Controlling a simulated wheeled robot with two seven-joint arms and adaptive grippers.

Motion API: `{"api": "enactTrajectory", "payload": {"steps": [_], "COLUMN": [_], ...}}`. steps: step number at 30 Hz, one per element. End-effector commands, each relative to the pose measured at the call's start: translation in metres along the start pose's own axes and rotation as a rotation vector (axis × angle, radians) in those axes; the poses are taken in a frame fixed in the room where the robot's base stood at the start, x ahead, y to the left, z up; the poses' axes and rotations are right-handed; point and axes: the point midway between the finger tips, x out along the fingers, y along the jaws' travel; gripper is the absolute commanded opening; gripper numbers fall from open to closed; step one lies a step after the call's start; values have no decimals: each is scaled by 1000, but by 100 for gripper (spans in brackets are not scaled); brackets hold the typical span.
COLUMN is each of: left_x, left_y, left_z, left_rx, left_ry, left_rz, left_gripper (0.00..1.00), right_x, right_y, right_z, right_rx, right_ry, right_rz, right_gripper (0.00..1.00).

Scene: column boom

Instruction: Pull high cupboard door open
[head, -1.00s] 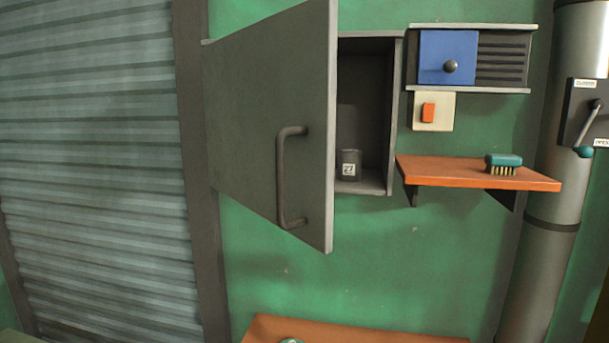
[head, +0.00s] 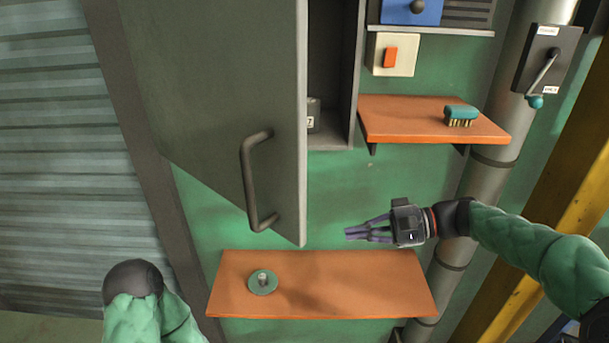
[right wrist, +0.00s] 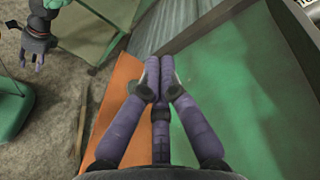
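The grey cupboard door (head: 215,95) stands ajar in the head view, hinged at its left, with dark interior (head: 328,60) showing past its right edge. Its bent bar handle (head: 252,180) is on the outer face, untouched. My right gripper (head: 347,233) is right of the door's lower corner, apart from it, pointing left. In the right wrist view its purple fingertips (right wrist: 160,75) are together with nothing visible between them. My left arm shows at the bottom left of the head view, its gripper out of sight there; my left gripper (right wrist: 31,63) appears small in the right wrist view, fingers spread.
A lower orange shelf (head: 350,285) holds a green round piece with a knob (head: 263,281). An upper orange shelf (head: 425,122) holds a brush (head: 460,115). A switch (head: 391,55), pipe (head: 490,180) and lever box (head: 545,60) are right. A dark labelled container (head: 313,115) stands inside the cupboard.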

Motion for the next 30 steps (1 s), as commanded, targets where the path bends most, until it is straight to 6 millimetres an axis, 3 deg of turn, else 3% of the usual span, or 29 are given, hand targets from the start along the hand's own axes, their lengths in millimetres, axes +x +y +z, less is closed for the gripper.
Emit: {"api": "enactTrajectory", "payload": {"steps": [1,3,6,9,13,17,30], "left_x": [-12,-20,-27,-30,-31,-31,-40], "left_y": [4,7,10,11,11,11,14], "left_z": [1,1,1,1,1,1,2], "left_rx": [0,0,0,0,0,0,0], "left_ry": [0,0,0,0,0,0,0], "left_rz": [0,0,0,0,0,0,0], "left_gripper": [40,40,40,40,40,40,40], "right_x": [-16,-34,-53,-65,-67,-54,23], "right_y": [-44,-86,-126,-148,-157,-159,-174], "right_z": [20,46,76,96,106,109,125], "right_rx": [-57,-126,-206,-257,-280,-279,-278], "right_ry": [-27,-73,-129,-164,-181,-183,-183], "right_rz": [-49,-110,-171,-205,-220,-219,-217], "right_gripper": [0,0,0,0,0,0,0]}}
